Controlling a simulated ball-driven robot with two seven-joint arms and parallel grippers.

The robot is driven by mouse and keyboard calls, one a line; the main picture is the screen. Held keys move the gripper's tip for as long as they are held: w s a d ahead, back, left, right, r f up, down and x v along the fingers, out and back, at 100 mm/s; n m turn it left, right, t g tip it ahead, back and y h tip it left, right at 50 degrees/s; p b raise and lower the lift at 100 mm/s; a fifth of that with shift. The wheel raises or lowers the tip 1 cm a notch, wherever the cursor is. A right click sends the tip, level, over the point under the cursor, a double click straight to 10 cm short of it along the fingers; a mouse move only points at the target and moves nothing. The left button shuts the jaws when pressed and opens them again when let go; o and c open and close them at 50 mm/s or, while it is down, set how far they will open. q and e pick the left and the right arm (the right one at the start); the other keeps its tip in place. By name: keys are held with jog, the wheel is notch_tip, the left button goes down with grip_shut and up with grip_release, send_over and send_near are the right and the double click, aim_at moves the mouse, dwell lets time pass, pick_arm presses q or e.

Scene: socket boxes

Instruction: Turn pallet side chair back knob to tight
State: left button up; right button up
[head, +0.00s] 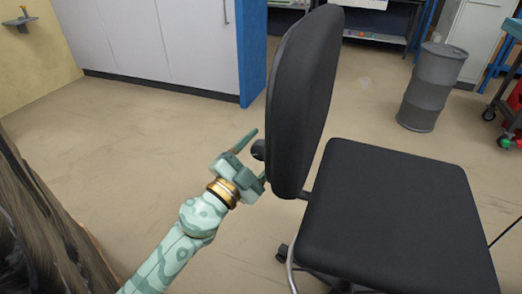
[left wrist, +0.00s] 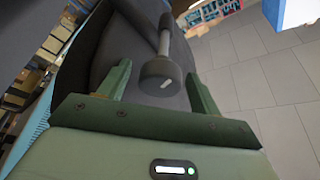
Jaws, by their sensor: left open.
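A dark grey office chair stands right of centre in the head view, with its backrest (head: 303,95) upright and its seat (head: 400,215) to the right. The black back knob (head: 258,150) sticks out on the left side, behind the backrest. My left gripper (head: 257,158) is open at the knob, which shows between its fingers. In the left wrist view the round knob (left wrist: 158,76), with a pale mark on its face and a grey stem, lies between the green fingers (left wrist: 157,70) with gaps on both sides. My right gripper is not in view.
A grey metal drum (head: 432,88) stands at the back right, near a cart (head: 508,105). White cabinets (head: 165,40) with a blue end panel line the back left. The floor left of the chair is clear.

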pick_arm(q)
jog(key=shift+w+d, duration=0.1)
jog(key=c, duration=1)
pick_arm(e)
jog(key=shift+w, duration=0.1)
